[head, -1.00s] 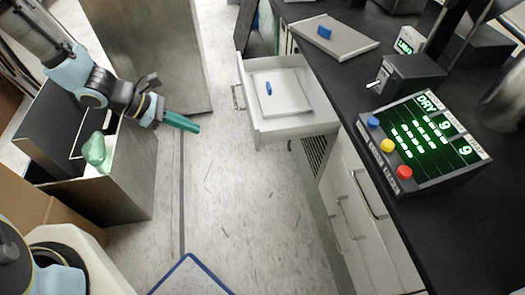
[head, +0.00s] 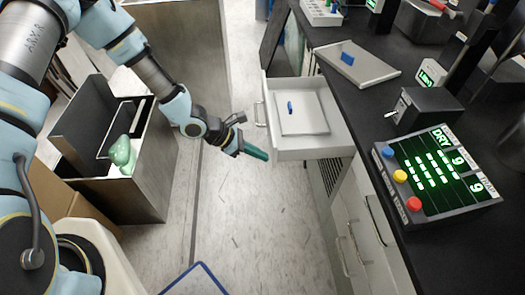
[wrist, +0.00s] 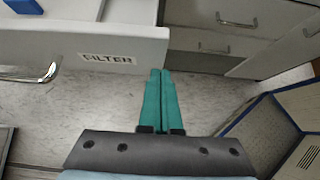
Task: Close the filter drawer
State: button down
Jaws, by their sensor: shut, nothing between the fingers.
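The filter drawer (head: 312,148) is a white drawer pulled out from the counter at the right, with a white panel with a blue handle (head: 303,120) lying inside. In the wrist view its front (wrist: 100,48) carries a label reading FILTER and a metal handle (wrist: 30,72) to the left. My gripper (head: 256,153) has teal fingers and is shut and empty. In the head view it is just left of the drawer front's near end. In the wrist view the fingertips (wrist: 160,74) sit just below the front's right end; whether they touch it I cannot tell.
A black counter (head: 450,240) with a control box (head: 440,175) and a grey plate with a blue handle (head: 358,66) runs along the right. Closed white drawers (head: 350,220) lie below. An open bin holding a green item (head: 122,152) stands left. The floor between is clear.

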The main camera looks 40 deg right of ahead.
jog(key=shift+s+d, duration=0.2)
jog(key=shift+d, duration=0.1)
jog(key=b, duration=1.1)
send_near(335, 149)
jog(key=x, duration=0.4)
jog(key=s+x, duration=0.1)
jog(key=x, duration=0.4)
jog(key=shift+a+r, duration=0.15)
jog(key=shift+r, duration=0.05)
